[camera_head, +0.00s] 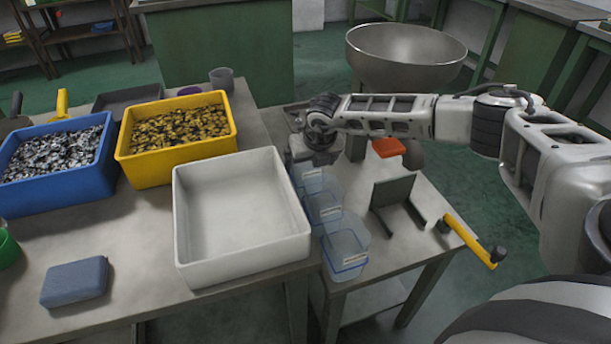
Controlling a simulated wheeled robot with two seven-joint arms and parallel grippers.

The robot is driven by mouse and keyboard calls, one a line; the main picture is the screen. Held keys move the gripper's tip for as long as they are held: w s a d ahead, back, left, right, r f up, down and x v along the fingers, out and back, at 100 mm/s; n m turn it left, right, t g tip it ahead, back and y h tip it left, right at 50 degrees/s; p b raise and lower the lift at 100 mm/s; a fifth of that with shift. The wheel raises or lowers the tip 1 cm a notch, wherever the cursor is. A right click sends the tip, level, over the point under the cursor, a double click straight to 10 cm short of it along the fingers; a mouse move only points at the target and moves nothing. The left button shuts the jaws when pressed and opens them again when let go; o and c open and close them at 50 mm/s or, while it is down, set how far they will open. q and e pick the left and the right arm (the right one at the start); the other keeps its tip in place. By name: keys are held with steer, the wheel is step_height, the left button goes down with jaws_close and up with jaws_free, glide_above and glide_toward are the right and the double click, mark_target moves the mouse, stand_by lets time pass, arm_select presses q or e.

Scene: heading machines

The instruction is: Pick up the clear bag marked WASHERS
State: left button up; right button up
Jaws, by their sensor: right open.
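Several clear, bluish bags or pouches stand in a row just right of the white bin, with small pale labels: a far one (311,180), a middle one (325,210) and a near one (346,250). The lettering is too small to read, so I cannot tell which is marked WASHERS. My right gripper (316,152) is at the end of the arm reaching in from the right, just beyond the far bag. It is open, and its fingers are partly hidden by the wrist. I see nothing held in it. My left gripper is not in view.
The empty white bin (178,228) stands left of the bags. A yellow bin (150,172) and a blue bin (60,198) hold small parts.

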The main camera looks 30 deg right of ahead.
steer(key=shift+x, duration=0.8)
steer(key=c, duration=1.3)
steer(key=shift+r, duration=0.15)
